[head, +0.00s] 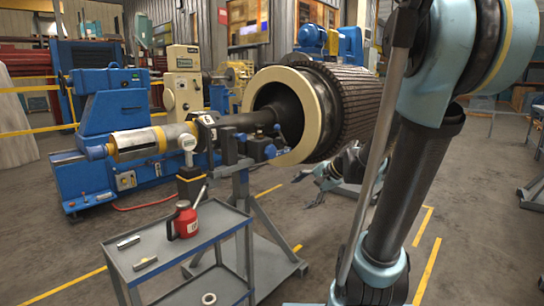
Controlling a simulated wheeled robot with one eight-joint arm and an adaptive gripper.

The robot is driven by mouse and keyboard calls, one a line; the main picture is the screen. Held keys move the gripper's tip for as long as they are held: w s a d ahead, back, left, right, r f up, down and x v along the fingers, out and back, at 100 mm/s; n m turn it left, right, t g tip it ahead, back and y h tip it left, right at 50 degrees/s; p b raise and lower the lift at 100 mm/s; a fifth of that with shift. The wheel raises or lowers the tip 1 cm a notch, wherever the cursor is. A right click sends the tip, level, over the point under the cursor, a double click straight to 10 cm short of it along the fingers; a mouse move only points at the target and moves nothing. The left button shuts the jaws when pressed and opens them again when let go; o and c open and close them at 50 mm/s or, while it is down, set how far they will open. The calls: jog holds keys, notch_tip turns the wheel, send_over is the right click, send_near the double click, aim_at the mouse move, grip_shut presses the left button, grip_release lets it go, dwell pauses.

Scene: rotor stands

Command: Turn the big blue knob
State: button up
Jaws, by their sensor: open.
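A round blue knob (270,151) sits on the clamp at the top of a grey rotor stand (240,190), just below the rotor's shaft. A blue knob-like end (96,152) also shows at the left end of the roller on the blue machine. I cannot tell their sizes apart surely. My gripper (308,190) is in the middle of the view, right of the stand and below the rotor. Its fingers are spread, point left, and look empty. It is apart from the stand's knob, lower and to the right. Part of my gripper and wrist is hidden behind my arm.
The large ribbed rotor (345,105) with a cream end ring hangs over the stand. A grey cart (190,262) at the front left holds a red can (186,222) and metal parts. The blue machine (105,120) stands at the left. Floor at the lower right is clear.

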jog(key=w+a+r+m+t+y, duration=0.1)
jog(key=w+r+m+y, duration=0.15)
jog(key=w, duration=0.35)
jog(key=w+a+r+m+t+y, duration=0.1)
jog(key=w+m+t, duration=0.1)
jog(key=w+m, duration=0.3)
jog(key=m+t+y, duration=0.3)
jog(key=m, duration=0.3)
send_near(273, 153)
jog(key=x, duration=1)
jog(key=shift+w+a, duration=0.15)
jog(key=shift+a, duration=0.2)
jog(key=c, duration=1.1)
